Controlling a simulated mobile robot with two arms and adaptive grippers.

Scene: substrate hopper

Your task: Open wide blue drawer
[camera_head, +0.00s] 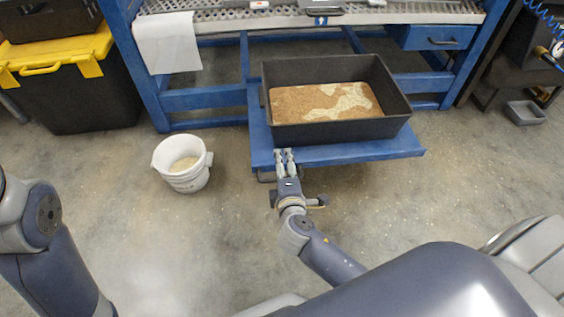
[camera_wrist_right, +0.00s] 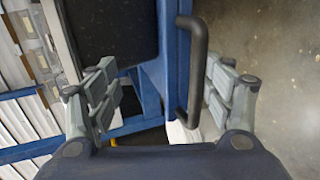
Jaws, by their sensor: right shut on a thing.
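The wide blue drawer (camera_head: 385,149) stands pulled out from under the blue workbench. A black tub (camera_head: 345,131) with brown and pale substrate rests on it. My right gripper (camera_head: 286,155) is at the drawer's front edge, left of its middle. The exact finger contact is hard to see. My left gripper is out of view; only part of that arm shows.
A white bucket (camera_head: 188,182) with pale material stands on the floor left of the drawer. A black bin with a yellow lid (camera_head: 60,58) is at the far left. A small blue drawer (camera_head: 432,37) is at upper right. A grey tray (camera_head: 525,113) lies far right. The front floor is clear.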

